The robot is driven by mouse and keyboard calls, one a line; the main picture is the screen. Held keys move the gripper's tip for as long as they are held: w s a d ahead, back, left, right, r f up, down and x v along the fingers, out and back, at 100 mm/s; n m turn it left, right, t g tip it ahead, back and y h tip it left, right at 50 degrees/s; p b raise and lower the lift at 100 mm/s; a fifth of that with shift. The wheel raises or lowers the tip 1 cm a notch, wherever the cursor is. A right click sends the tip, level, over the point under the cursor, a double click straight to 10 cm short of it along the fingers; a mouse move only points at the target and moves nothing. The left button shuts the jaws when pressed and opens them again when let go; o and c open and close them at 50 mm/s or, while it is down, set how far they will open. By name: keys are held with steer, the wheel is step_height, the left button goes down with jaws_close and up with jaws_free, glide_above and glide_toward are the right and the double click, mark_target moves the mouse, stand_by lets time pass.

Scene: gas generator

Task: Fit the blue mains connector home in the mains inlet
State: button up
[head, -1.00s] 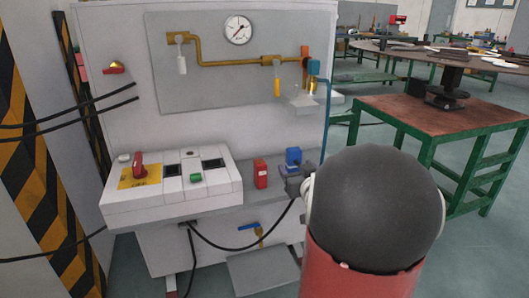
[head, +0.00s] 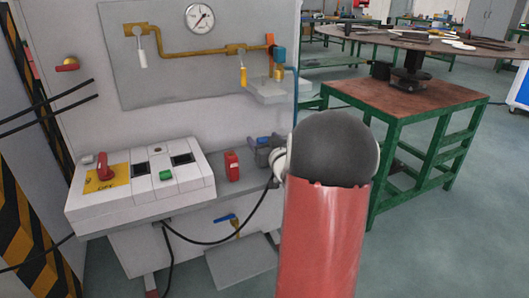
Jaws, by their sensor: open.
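A blue part (head: 262,140), which looks like the blue mains connector, shows on the grey shelf to the right of the red block. Most of it is hidden behind my gripper (head: 263,155). My gripper is small, grey and partly hidden by my own wrist; its jaws are open. I cannot tell whether it touches the blue part. A black cable (head: 228,237) loops from under the white console up to beside my gripper. The mains inlet cannot be made out.
A red block (head: 232,166) stands just left of my gripper. The white console (head: 142,182) with a red rotary switch (head: 103,166) is further left. Brass piping (head: 190,54) with a gauge (head: 199,17) is above. A green-framed table (head: 412,108) stands to the right.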

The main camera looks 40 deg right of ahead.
steer(key=c, duration=1.2)
steer(key=shift+o, duration=0.2)
steer(key=shift+s+r, duration=0.2)
steer(key=shift+r, duration=0.25)
step_height(320, 180, up, 7)
steer(key=shift+a+f+p, duration=0.1)
steer(key=shift+p, duration=0.25)
steer(key=d+v, duration=0.1)
steer(key=v, duration=1.8)
steer(key=shift+s+f, duration=0.35)
steer(key=shift+s, duration=0.15)
